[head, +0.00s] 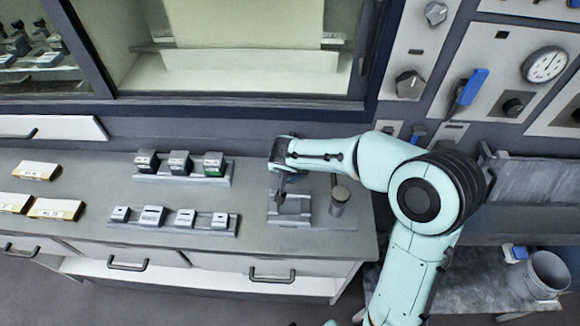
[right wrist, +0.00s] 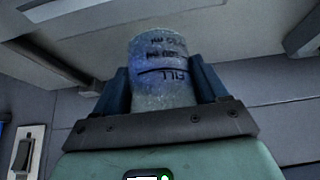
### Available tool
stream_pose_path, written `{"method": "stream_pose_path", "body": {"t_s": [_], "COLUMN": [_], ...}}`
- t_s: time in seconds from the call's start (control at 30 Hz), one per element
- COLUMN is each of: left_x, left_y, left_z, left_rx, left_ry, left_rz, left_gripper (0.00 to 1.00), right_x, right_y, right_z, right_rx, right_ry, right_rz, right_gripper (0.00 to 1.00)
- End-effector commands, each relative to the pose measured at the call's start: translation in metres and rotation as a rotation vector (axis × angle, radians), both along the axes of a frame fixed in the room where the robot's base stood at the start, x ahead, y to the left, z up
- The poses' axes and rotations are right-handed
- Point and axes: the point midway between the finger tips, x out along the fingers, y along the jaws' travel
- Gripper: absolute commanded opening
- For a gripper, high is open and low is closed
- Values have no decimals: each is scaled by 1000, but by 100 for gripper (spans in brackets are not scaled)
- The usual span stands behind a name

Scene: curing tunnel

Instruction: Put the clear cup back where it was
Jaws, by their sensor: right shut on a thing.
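My right gripper (right wrist: 166,88) is shut on the clear cup (right wrist: 165,75). In the right wrist view the cup looks bluish and see-through, with dark marks and a fill line that read upside down. A blue finger stands on each side of it. In the head view my right arm reaches left over the counter, and its hand is above a small grey fixture (head: 290,221). The cup cannot be made out there, and the fingertips are hard to see. My left gripper is not in view.
A metal cylinder (head: 339,201) stands just right of the fixture. Left of it are a rack (head: 185,181) of dark-topped blocks and a row of small pale blocks (head: 153,215). Yellowish boxes (head: 55,208) lie far left. A grey bucket (head: 546,272) stands at right. A window is behind the counter.

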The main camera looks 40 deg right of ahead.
Motion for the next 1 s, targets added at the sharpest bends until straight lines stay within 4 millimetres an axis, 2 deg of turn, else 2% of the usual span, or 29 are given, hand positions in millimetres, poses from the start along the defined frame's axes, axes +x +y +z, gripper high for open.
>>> {"method": "stream_pose_path", "body": {"t_s": [0.37,0.4,0.47,0.8,0.87,1.0], "left_x": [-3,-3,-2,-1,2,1], "left_y": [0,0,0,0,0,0], "left_z": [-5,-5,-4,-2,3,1], "left_rx": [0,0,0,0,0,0], "left_ry": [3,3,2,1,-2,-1], "left_rz": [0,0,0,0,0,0], "left_gripper": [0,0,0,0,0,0], "right_x": [0,0,0,0,1,-7], "right_y": [0,0,0,0,0,8], "right_z": [-3,-3,-2,0,4,23], "right_rx": [0,0,-1,0,-1,-1], "right_ry": [0,2,1,0,-1,-7], "right_rz": [1,0,0,0,0,1], "right_gripper": [31,79,98,98,98,98]}}
